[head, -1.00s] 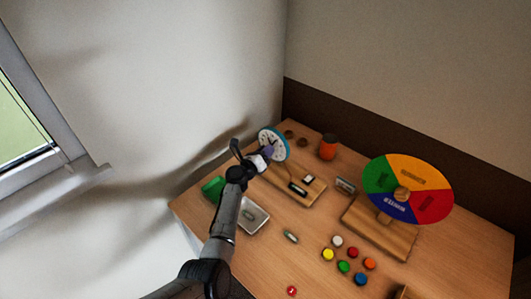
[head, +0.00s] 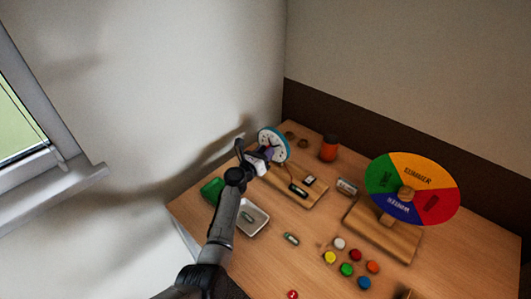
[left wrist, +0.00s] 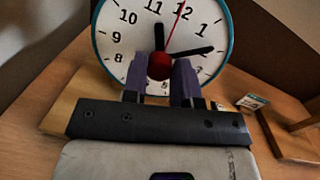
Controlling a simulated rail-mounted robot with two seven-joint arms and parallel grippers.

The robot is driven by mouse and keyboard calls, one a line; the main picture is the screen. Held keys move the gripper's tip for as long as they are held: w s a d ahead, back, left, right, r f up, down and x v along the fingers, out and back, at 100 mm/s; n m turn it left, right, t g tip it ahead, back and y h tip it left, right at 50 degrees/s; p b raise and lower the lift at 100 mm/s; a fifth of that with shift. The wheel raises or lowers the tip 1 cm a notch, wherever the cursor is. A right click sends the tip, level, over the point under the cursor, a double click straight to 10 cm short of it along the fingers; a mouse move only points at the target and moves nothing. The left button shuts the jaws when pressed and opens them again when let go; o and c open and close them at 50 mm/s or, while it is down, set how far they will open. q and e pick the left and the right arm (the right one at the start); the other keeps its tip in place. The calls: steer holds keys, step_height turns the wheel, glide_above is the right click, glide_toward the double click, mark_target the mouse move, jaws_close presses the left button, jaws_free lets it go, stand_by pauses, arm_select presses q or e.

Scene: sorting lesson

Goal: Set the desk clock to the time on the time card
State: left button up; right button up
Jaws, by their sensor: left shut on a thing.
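The desk clock (head: 280,139) has a white dial and a blue rim and stands at the back left of the desk. In the left wrist view the clock (left wrist: 136,37) shows black numerals, tilted clockwise. One black hand points near 2, another up toward 11, and a red hand points near 12. My left gripper (head: 265,155) is at the dial's front. In the wrist view its fingers (left wrist: 161,72) are shut on the red knob (left wrist: 160,66) at the dial's centre. They hide the dial's lower part. A small white card (head: 310,180) lies by the clock; its writing is unreadable. My right gripper is not in view.
A season wheel (head: 412,187) stands at the right. An orange jar (head: 329,148) is behind. A white tray (head: 264,221) and a green object (head: 211,188) lie by my left arm. Several coloured buttons (head: 346,269) lie in front. The desk's middle has some free room.

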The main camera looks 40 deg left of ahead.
arm_select(q)
steer(key=o, duration=0.9)
steer(key=shift+s+r+p, duration=0.1)
steer(key=shift+s+p, duration=0.3)
steer(key=shift+s, duration=0.15)
steer(key=s+p, duration=0.1)
steer(key=s, duration=0.2)
steer(key=s+p, duration=0.1)
steer(key=s, duration=0.3)
steer(key=s+f+p, duration=0.1)
steer(key=s+p, duration=0.1)
steer(key=s, duration=0.2)
steer(key=shift+s+a, duration=0.15)
steer(key=shift+s, duration=0.7)
